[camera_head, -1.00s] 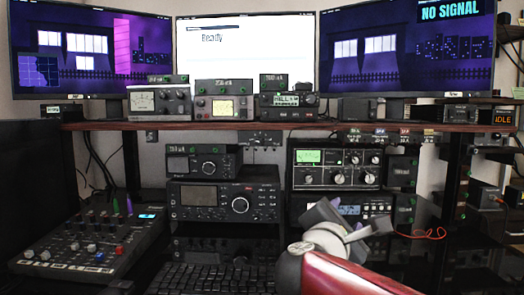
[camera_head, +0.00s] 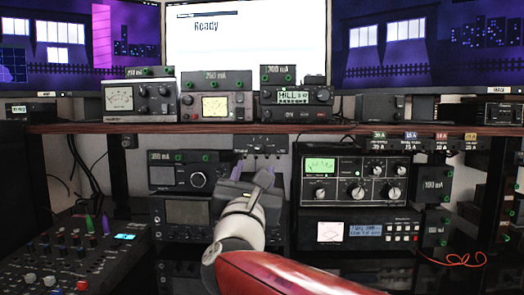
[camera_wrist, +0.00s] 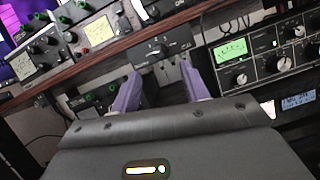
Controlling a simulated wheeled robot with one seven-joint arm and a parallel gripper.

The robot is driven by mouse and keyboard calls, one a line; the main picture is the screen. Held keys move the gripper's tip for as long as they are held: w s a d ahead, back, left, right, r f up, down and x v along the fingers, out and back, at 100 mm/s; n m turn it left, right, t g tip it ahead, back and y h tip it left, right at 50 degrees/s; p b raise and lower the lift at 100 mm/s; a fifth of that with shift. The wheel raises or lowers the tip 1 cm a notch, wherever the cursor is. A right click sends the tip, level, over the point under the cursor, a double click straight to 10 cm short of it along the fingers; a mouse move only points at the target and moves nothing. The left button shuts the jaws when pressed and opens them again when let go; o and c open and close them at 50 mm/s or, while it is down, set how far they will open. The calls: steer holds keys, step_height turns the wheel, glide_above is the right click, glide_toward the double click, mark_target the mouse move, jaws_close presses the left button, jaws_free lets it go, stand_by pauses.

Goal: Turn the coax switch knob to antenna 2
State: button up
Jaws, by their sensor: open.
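The coax switch (camera_head: 262,146) is a small dark box mounted under the shelf's front edge, near the middle. In the wrist view the coax switch (camera_wrist: 178,42) lies just beyond my fingertips, with a dark knob (camera_wrist: 158,48) on its face and connectors along its lower side. The knob's exact pointing and the labels are too small to read. My gripper (camera_head: 251,170) is raised just below the switch. In the wrist view my gripper (camera_wrist: 160,70) has its two purple fingers apart, on either side below the knob, with nothing between them. Contact with the knob does not show.
A radio with a green meter (camera_head: 352,183) stands right of my gripper. A small radio (camera_head: 178,177) stands to the left. A mixer (camera_head: 85,255) sits at lower left.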

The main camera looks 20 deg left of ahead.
mark_target(260, 149)
steer(key=p+x, duration=0.2)
steer(key=x, duration=0.6)
steer(key=c, duration=1)
